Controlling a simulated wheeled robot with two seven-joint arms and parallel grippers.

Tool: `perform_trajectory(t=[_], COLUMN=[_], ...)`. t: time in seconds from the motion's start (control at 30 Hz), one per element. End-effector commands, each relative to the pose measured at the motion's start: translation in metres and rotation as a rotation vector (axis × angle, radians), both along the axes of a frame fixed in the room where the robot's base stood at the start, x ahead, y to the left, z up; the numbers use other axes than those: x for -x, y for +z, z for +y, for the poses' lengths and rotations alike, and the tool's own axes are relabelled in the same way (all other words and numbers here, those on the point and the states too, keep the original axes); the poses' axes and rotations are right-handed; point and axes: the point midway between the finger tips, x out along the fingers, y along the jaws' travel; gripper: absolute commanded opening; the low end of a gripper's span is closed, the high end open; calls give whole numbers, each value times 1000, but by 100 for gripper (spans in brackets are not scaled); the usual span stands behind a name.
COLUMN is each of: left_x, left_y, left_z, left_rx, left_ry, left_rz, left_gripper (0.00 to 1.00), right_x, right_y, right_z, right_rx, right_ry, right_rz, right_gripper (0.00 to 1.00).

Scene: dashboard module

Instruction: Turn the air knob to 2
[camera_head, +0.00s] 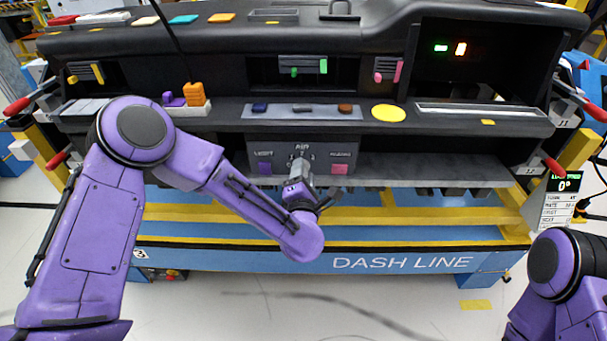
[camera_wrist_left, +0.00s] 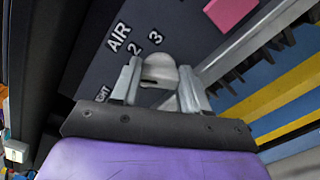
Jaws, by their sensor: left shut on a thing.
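The air knob (camera_wrist_left: 160,72) is a pale grey rounded knob on the dark panel below the word AIR, with the numbers 2 and 3 showing near it in the left wrist view. My left gripper (camera_wrist_left: 160,88) has its two grey fingers on either side of the knob and is shut on it. In the head view my left gripper (camera_head: 300,178) reaches the panel (camera_head: 262,154) under the AIR label and hides most of the knob. I cannot tell which number the knob points to. Only part of my right arm shows at the lower right; its gripper is out of view.
A purple LIGHT button (camera_head: 264,169) and a pink button (camera_head: 339,169) flank the knob. A ledge (camera_head: 430,172) runs to the right under the dash. A yellow disc (camera_head: 388,113) lies on the shelf above. The floor in front is clear.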

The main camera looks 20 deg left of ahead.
Motion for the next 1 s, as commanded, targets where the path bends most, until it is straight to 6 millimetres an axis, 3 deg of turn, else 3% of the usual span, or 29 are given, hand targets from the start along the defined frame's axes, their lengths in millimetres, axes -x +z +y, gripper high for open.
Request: perform_trajectory(t=[0.5, 1.0], left_x=[0, 0], left_y=[-1, -3], left_z=[-1, -1], left_rx=[-378, -487], left_ry=[-1, -2], left_rz=[108, 142], left_gripper=[14, 14], right_x=[0, 0], right_y=[4, 6], right_z=[0, 0], right_rx=[0, 0], right_ry=[0, 0], right_rz=[0, 0], right_gripper=[38, 38])
